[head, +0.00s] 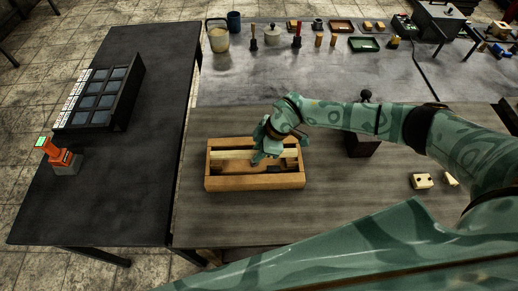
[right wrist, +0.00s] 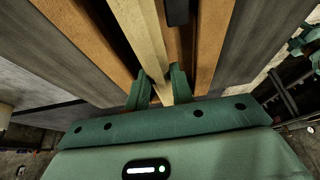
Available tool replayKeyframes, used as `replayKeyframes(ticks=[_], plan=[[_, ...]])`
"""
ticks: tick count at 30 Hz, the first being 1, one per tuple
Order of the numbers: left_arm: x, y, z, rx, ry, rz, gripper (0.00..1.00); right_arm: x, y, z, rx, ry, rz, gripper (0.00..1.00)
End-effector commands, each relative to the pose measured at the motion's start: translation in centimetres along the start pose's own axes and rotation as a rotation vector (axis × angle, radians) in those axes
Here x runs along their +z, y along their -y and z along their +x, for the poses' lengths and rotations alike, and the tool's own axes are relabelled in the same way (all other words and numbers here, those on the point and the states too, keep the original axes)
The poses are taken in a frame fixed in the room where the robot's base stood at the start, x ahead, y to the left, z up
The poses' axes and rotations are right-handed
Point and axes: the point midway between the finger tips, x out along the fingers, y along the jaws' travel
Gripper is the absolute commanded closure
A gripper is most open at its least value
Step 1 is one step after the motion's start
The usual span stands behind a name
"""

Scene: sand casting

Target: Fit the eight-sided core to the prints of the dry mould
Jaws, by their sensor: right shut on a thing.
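The mould is an orange-brown wooden box (head: 254,183) on the grey-brown table, with a dark interior partly hidden by my gripper. A long pale core (head: 230,154) lies lengthwise at or over the box, near its far wall; I cannot tell whether it rests in the prints. My right gripper (head: 267,152) is above the box and shut on the core. In the right wrist view the pale core (right wrist: 151,45) runs between the two green fingers (right wrist: 153,85), with the orange box walls on both sides. Its number of sides is not clear. My left gripper is not in view.
A dark block with a knob (head: 363,142) stands right of the box. Small pale blocks (head: 422,181) lie farther right. Jars, tools and trays (head: 363,44) stand on the back table. A dark rack (head: 102,92) stands on the left table. The table left of the box is clear.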

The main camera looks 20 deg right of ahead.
Motion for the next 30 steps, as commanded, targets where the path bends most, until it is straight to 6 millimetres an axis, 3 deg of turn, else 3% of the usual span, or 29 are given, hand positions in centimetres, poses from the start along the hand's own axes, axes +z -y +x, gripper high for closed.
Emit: replayKeyframes(ticks=[6,30], plan=[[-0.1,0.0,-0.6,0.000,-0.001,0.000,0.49,-0.1,0.0,-0.1,0.001,-0.001,0.000,1.00],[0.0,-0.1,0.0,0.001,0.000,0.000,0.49,0.4,0.0,1.1,0.000,-0.001,0.000,1.00]])
